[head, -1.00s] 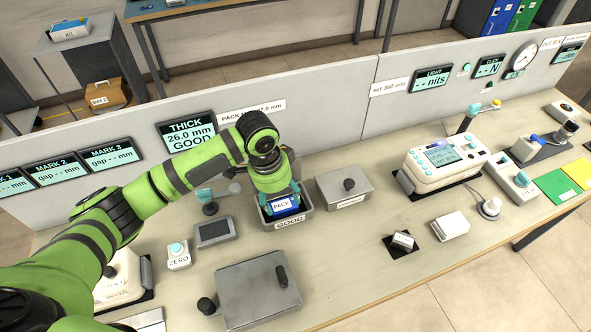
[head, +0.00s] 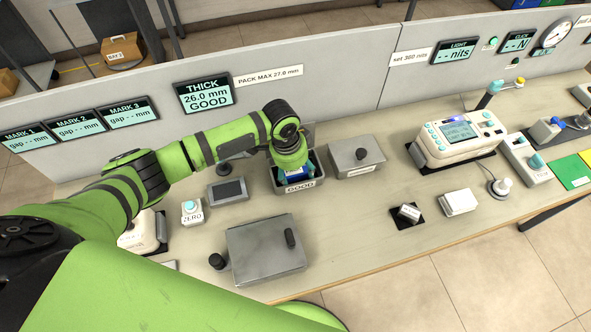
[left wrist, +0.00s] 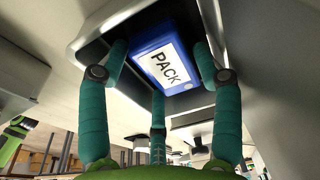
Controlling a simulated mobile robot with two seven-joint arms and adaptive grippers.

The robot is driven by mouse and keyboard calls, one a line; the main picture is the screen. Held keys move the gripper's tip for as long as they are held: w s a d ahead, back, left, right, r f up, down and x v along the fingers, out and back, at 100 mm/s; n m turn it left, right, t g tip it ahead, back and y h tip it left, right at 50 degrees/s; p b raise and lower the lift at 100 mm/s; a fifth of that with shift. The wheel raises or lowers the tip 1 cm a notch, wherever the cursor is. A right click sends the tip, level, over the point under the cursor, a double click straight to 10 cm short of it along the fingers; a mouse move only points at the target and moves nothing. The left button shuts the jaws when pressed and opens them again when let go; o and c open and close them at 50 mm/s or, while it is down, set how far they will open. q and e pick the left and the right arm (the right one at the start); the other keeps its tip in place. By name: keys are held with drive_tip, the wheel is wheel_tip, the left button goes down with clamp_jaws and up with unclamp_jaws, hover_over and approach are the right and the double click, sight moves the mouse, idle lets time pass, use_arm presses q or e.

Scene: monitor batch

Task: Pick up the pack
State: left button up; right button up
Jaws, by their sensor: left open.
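The pack (left wrist: 166,62) is a blue block with a white label reading PACK. It lies in the grey tray marked GOOD (head: 317,168), and in the head view only a little of its blue shows under my gripper. My left gripper (head: 293,170) is over that tray, pointing down. In the left wrist view its teal fingers (left wrist: 160,72) are open, spread around the pack, with the tips close to its edges; I cannot tell whether they touch it. My right gripper is not in view.
A lidded grey box (head: 352,158) stands just right of the tray. A small grey screen (head: 228,190) and the ZERO button (head: 190,209) are to the left. A large metal plate (head: 264,250) lies in front. The panel wall behind carries the THICK display (head: 205,95), reading 26.0 mm GOOD.

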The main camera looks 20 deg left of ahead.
use_arm(q)
drive_tip(key=c, duration=0.9)
drive_tip(key=shift+o, duration=0.2)
drive_tip(key=shift+r, duration=0.2)
